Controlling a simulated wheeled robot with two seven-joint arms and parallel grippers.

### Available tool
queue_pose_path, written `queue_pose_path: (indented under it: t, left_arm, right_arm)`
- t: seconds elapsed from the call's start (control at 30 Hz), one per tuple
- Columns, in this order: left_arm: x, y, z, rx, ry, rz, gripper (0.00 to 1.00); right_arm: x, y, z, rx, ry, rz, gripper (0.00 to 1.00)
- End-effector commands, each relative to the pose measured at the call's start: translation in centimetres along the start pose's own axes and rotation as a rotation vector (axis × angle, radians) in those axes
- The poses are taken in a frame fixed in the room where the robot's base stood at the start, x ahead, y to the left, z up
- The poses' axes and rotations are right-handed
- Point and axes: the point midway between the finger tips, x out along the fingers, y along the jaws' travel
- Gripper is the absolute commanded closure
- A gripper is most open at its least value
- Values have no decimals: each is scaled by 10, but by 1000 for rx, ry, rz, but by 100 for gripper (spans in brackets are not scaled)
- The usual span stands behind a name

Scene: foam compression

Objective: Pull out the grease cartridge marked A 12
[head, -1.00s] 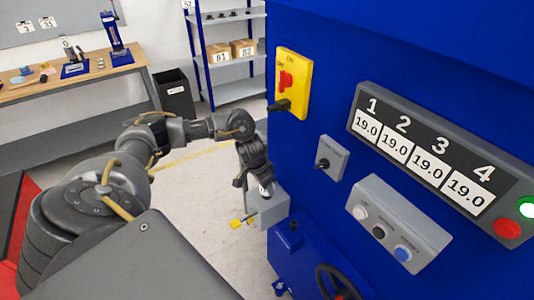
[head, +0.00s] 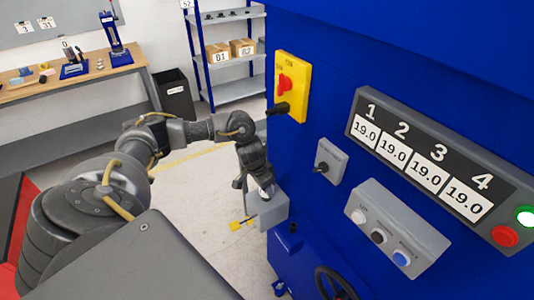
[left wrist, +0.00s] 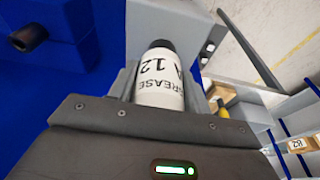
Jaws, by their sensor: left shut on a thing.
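The grease cartridge (left wrist: 160,78) is a white cylinder with a dark end, printed "GREASE A 12", and it fills the middle of the left wrist view. My left gripper (left wrist: 162,92) is shut on it, with a grey finger on each side. In the head view my left gripper (head: 262,188) is at the grey box (head: 268,210) on the side of the blue machine. The cartridge is mostly hidden there by the gripper. I cannot tell how far it sits inside the box. My right gripper is not in view.
The blue machine (head: 320,230) fills the right side, with a yellow switch plate (head: 291,86), a display panel (head: 430,155) and a button box (head: 398,228).

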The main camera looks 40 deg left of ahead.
Motion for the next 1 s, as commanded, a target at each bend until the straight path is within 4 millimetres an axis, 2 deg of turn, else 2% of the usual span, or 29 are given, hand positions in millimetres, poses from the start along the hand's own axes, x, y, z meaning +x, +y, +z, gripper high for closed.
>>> queue_pose_path:
  t: [0.6,1.0]
  left_arm:
    - [-18,-2,-7,-2,10,-3,82]
    - [-18,-2,-8,-2,10,-4,82]
  right_arm:
    - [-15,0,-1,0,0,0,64]
    - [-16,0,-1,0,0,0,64]
